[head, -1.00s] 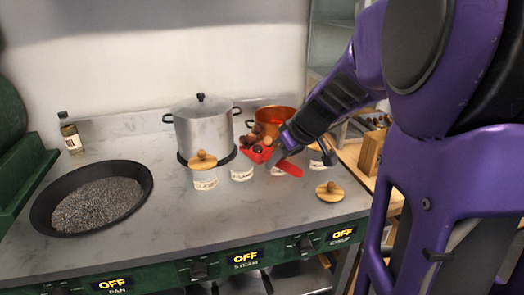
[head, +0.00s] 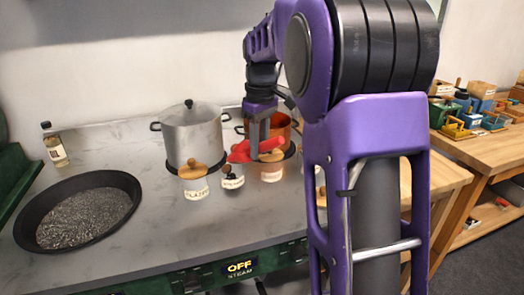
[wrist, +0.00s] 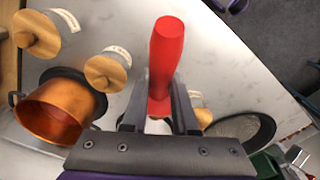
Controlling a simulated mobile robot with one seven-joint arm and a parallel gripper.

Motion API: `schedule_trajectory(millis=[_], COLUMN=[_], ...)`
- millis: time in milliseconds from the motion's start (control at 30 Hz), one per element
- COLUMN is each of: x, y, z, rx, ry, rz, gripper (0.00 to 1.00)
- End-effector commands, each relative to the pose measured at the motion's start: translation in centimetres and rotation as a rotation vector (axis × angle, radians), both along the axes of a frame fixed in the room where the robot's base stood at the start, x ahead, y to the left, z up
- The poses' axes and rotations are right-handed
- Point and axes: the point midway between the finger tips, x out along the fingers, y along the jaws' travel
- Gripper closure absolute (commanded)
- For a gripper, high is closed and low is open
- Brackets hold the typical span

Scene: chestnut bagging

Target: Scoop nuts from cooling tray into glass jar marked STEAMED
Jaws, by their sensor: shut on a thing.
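My gripper (head: 258,146) is shut on the red scoop (head: 240,151), above the jars. In the wrist view the scoop's red handle (wrist: 166,55) stands up between the fingers; no nuts show in the scoop. Below it, an open glass jar (head: 232,183) with a white label holds something dark, probably nuts; its label is too small to read surely. A jar with a wooden lid (head: 195,188) stands to its left, and another lidded jar (head: 271,172) to its right.
A steel lidded pot (head: 192,138) and a copper pot (head: 282,132) stand behind the jars. A black pan (head: 130,188) is at the left, with a bottle (head: 55,146) behind. A wooden table (head: 463,150) with coloured boxes is at the right. The front counter is clear.

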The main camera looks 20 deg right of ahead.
Motion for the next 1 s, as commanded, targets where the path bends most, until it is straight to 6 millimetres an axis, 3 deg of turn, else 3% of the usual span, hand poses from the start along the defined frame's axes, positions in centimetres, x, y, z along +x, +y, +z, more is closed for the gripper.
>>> schedule_trajectory(millis=[33,333,767,1000], x=[0.3,1.2,2.2,3.8], y=[0.2,0.7,1.3,2.1], z=[1.1,2.4,3.2,3.5], rx=[-0.013,-0.077,-0.134,-0.212], ry=[0.025,0.135,0.233,0.365], rz=[0.003,0.001,0.002,0.003], gripper=[1.00,1.00,1.00,1.00])
